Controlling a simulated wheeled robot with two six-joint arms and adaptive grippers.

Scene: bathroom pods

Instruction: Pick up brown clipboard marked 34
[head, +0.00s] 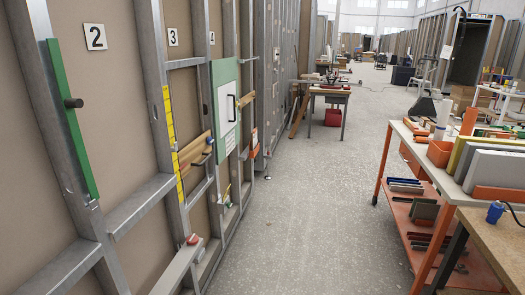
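I cannot make out a brown clipboard marked 34 anywhere in the head view. Neither of my grippers is in view. On the framed wall at the left, a green board (225,88) holds a white sheet (227,116) with a dark handle-like shape on it. Brown wooden pieces (194,150) sit on the wall frame just left of it, with no readable mark. Number plates on the wall panels read 2 (95,37) and 3 (173,37).
An orange-framed cart (385,150) with boards and loose parts on two levels stands at the right, beside a wooden bench (490,240). A small table (328,92) with a red bin (333,117) stands farther back. The grey floor aisle between is clear.

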